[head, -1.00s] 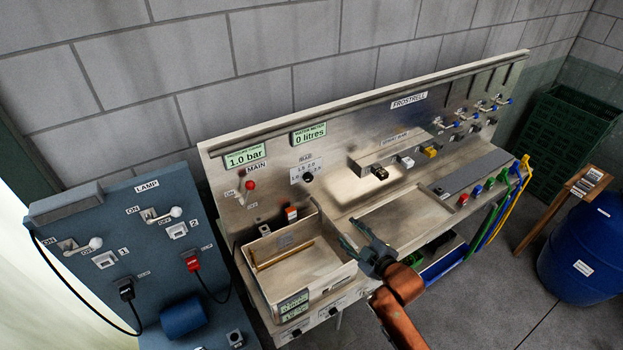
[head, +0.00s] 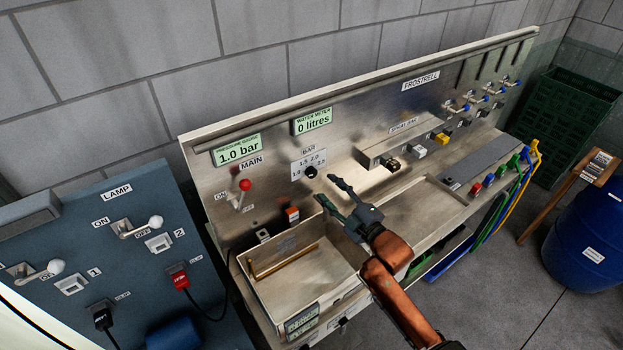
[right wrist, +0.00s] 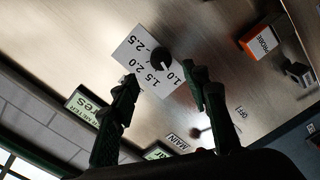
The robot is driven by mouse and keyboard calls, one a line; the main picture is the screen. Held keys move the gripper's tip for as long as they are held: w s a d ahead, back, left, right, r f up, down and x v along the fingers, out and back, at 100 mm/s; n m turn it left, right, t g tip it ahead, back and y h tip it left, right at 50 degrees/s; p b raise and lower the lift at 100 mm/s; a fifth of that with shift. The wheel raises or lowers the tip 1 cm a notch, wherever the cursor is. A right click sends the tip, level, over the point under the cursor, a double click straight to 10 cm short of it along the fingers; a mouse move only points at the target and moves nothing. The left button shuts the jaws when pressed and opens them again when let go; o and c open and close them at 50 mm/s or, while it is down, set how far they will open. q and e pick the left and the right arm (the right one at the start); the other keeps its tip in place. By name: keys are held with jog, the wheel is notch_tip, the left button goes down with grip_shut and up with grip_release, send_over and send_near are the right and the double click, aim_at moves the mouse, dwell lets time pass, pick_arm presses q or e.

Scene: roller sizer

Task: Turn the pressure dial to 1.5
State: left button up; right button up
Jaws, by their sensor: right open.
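The pressure dial is a small black knob (head: 311,172) on the steel back panel, under the label BAR. In the right wrist view the knob (right wrist: 161,59) sits on a white scale plate (right wrist: 140,62) marked 1.0, 1.5, 2.0 and 2.5; its pointer appears to be toward 1.0. The pressure gauge display (head: 237,150) reads 1.0 bar. My right gripper (head: 332,191) is open and empty, just in front of and below the dial, apart from it. In the right wrist view its fingers (right wrist: 160,90) spread on either side below the knob. My left gripper is not in view.
The red MAIN lever (head: 244,186) is left of the dial. The spray bar housing (head: 400,139) juts out to the right. The water meter (head: 312,121) reads 0 litres.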

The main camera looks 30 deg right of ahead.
aim_at(314, 175)
jog(key=w, duration=0.3)
jog(key=w+p, duration=0.1)
jog(key=w, duration=0.2)
jog(key=shift+w+a+f, duration=0.15)
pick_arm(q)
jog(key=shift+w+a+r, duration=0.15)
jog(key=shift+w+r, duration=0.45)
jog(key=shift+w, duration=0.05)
pick_arm(e)
jog(key=shift+w+a, duration=0.1)
jog(key=shift+w, duration=0.6)
jog(key=shift+c, duration=0.2)
pick_arm(q)
jog(key=shift+p, duration=0.3)
pick_arm(e)
jog(key=c, duration=1.1)
